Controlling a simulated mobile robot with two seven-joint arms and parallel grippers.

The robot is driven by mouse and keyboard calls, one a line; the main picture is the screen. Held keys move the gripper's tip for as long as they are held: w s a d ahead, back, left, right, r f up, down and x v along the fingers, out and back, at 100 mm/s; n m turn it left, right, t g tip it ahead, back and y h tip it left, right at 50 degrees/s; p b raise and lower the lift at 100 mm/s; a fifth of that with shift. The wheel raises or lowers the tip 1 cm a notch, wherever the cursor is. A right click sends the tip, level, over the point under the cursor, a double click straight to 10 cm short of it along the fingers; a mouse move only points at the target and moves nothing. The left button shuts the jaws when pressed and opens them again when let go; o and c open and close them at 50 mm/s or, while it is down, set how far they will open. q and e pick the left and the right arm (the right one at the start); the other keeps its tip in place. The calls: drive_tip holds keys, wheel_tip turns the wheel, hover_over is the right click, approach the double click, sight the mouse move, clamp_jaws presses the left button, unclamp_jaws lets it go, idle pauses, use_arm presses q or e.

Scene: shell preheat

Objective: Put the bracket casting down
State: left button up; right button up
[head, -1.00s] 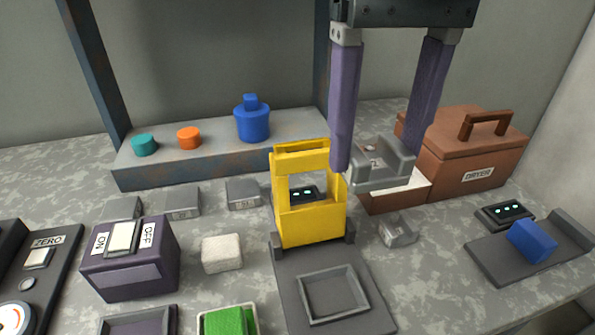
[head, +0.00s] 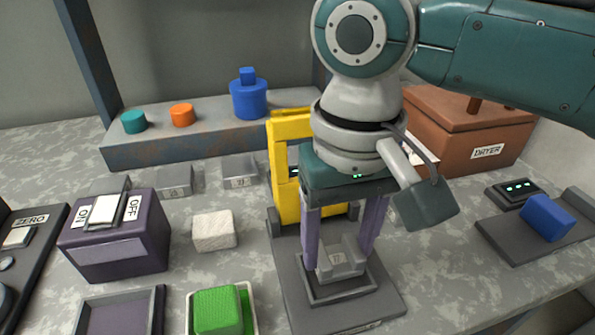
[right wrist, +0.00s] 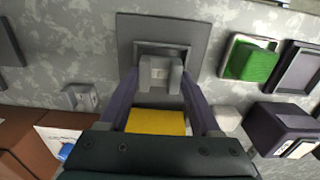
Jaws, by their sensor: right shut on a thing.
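The grey bracket casting (head: 345,262), with upright lugs and a small label, is between the purple fingers of my right gripper (head: 338,258), which is shut on it. It is upright at the square, rimmed recess (head: 345,294) of the dark grey plate in front of the yellow frame. I cannot tell whether it touches the recess floor. The right wrist view also shows the casting (right wrist: 157,74) between the fingers, over the recess (right wrist: 150,47). My left gripper is not in view.
The yellow frame (head: 284,180) stands close behind my gripper. A white block (head: 214,230), a purple switch box (head: 115,243) and a green pad (head: 218,311) are to the left. Another grey casting (right wrist: 80,97) lies on the table. A brown dryer box (head: 465,135) is at back right.

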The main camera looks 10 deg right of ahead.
sight(336, 259)
drive_tip(key=shift+f, duration=0.8)
drive_tip(key=shift+f, duration=0.15)
drive_tip(key=o, duration=1.4)
drive_tip(key=shift+o, duration=0.2)
wheel_tip(336, 259, up, 12)
drive_tip(key=p, duration=0.3)
drive_tip(key=s+a+f+n+t+y, duration=0.1)
drive_tip(key=s+a+f+n+y, duration=0.1)
drive_tip(key=s+a+f+y, duration=0.35)
drive_tip(key=s+d+f+t+h, duration=0.2)
drive_tip(key=s+d+h, duration=0.3)
drive_tip(key=s+d, duration=0.6)
drive_tip(key=d, duration=0.2)
drive_tip(key=shift+d+f+t, duration=0.15)
drive_tip(key=shift+d+t, duration=0.15)
drive_tip(key=shift+d, duration=0.05)
